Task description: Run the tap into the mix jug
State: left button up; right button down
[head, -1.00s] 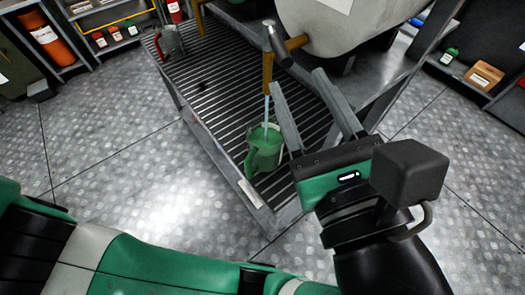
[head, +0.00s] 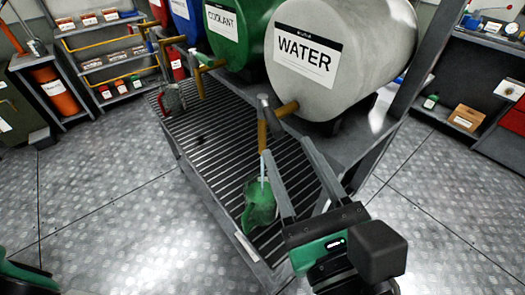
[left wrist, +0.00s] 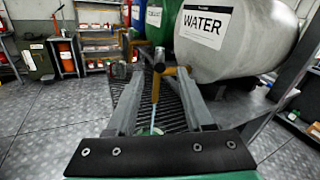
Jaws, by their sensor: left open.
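The brass tap (head: 263,135) comes off the front of the grey WATER drum (head: 318,48), with a grey handle (head: 263,101) on top. A thin stream runs from its spout into the green-tinted mix jug (head: 260,204), which stands on the slatted grate. My left gripper (head: 285,147) is open and empty, its fingertips close to the tap's spout and above the jug's right side. In the left wrist view the tap (left wrist: 156,84) shows between the open fingers (left wrist: 160,76), and the jug (left wrist: 154,131) is mostly hidden behind the gripper. My right gripper is not visible.
The slatted grate (head: 215,150) runs along the drums. A green COOLANT drum (head: 240,35) stands left of the water drum. A reddish jug (head: 172,99) stands at the far end of the grate. Shelves stand at both sides; the floor is clear.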

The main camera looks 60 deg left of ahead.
aim_at(268, 112)
pick_arm(q)
jog(key=p+x, duration=0.2)
jog(key=x, duration=0.9)
jog(key=shift+w+a+f, duration=0.1)
jog(key=shift+w+a, duration=0.05)
jog(key=shift+a, duration=0.15)
grip_shut()
dwell(0.9)
